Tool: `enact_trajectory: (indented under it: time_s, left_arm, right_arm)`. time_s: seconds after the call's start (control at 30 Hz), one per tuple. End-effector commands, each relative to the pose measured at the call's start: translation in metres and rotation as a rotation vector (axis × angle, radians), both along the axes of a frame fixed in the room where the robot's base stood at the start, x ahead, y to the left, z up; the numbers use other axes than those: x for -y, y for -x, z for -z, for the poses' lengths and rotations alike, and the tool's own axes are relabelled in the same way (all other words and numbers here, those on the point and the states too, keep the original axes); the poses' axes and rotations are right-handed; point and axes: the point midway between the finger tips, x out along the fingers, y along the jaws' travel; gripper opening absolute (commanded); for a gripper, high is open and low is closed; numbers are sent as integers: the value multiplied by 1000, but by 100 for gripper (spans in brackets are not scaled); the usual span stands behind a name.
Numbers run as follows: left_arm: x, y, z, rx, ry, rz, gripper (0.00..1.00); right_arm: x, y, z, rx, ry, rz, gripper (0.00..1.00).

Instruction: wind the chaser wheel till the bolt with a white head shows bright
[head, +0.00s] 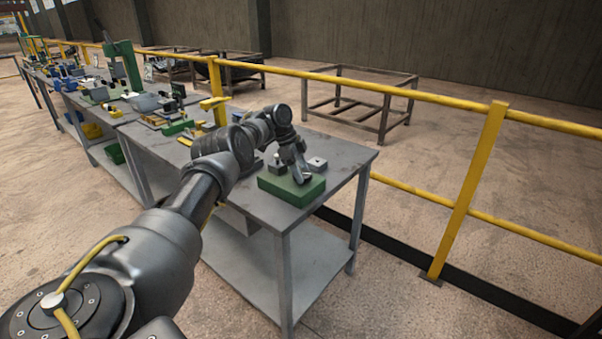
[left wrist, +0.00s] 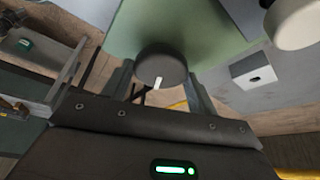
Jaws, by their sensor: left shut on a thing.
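My left gripper (head: 302,178) reaches down to a green block (head: 284,191) near the table's front corner. In the left wrist view its two fingers (left wrist: 160,84) stand on either side of a dark round wheel (left wrist: 160,62) and are shut on it. The wheel has a white mark on its rim and sits over the pale green face of the block (left wrist: 215,38). My right gripper is in neither view.
A pale round knob (left wrist: 293,22) is close by. Fixtures crowd the far tables. A yellow rail (head: 466,190) runs behind.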

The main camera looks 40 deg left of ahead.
Motion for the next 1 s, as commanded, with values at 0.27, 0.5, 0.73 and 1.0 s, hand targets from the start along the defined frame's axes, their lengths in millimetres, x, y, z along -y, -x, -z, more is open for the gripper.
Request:
enact_trajectory:
  time_s: [0.27, 0.5, 0.73, 1.0]
  left_arm:
    - [0, 1, 1, -3, -1, 3, 36]
    - [0, 0, 1, -2, -1, 2, 78]
    - [0, 0, 0, -1, -1, 2, 80]
    - [-8, 3, -21, 4, -1, 1, 80]
  right_arm:
    - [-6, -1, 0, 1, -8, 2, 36]
    - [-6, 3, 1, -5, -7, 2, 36]
    - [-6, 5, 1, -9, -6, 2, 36]
    - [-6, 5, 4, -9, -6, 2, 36]
